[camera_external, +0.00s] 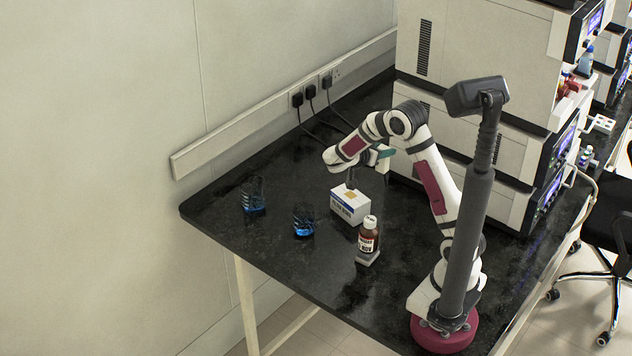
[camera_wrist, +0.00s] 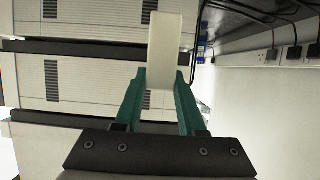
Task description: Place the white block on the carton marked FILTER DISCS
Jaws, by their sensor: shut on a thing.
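My gripper (camera_wrist: 158,82) has two teal fingers, shut on the white block (camera_wrist: 165,40). In the wrist view the block is a long pale piece that extends up beyond the fingertips. In the external view my gripper (camera_external: 384,154) is in the air, above and to the right of a white-and-blue carton (camera_external: 348,208); a small white part below the teal fingers (camera_external: 383,166) looks like the block. The carton stands upright on the dark bench, with a tan patch on top. Its lettering is too small to read surely.
Two glass beakers with blue liquid (camera_external: 253,202) (camera_external: 303,224) stand to the left. White instruments (camera_external: 470,60) stand behind. The bench's left end (camera_external: 215,205) is clear.

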